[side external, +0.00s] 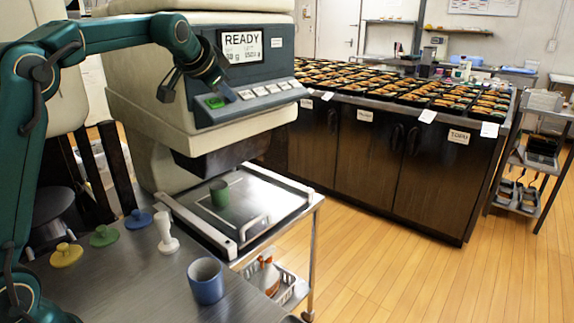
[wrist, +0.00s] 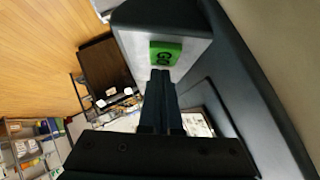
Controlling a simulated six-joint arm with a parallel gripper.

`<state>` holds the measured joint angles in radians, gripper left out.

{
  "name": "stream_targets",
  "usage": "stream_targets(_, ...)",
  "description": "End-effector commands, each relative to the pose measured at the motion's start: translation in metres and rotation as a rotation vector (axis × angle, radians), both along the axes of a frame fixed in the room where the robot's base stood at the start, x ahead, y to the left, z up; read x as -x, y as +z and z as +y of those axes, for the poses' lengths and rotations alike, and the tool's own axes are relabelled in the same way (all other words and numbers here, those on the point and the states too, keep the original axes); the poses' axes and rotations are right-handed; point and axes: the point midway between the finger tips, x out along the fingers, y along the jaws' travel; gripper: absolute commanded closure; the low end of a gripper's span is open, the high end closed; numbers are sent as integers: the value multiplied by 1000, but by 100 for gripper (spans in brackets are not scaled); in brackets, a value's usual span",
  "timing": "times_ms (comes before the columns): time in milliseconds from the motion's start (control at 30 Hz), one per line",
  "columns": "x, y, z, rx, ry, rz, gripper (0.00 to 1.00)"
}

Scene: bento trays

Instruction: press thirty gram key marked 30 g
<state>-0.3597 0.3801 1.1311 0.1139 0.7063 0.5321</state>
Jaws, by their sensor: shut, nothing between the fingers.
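The dispensing machine (side external: 200,70) has a sloped panel with a row of several pale keys (side external: 272,88); their labels are too small to read, so I cannot tell which is marked 30 g. A green key (side external: 215,102) sits at the left end of the panel; in the wrist view it is marked "Go" (wrist: 165,53). The screen (side external: 243,45) reads READY, with smaller text below that seems to include 30 g. My gripper (side external: 229,96) is shut and empty, its tips close to the green key. In the wrist view, the fingertips (wrist: 160,74) point just below it; contact is unclear.
A blue cup (side external: 206,281), a white stamp-like piece (side external: 166,232) and coloured knobs (side external: 104,235) stand on the metal table. Bento trays (side external: 400,85) cover the counter behind.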

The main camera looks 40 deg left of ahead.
Motion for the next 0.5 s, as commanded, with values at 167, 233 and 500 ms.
stream_targets(167,4,-11,5,0,12,38,100)
stream_targets(233,3,-8,4,0,11,35,100)
stream_targets(500,0,22,-13,-1,4,13,100)
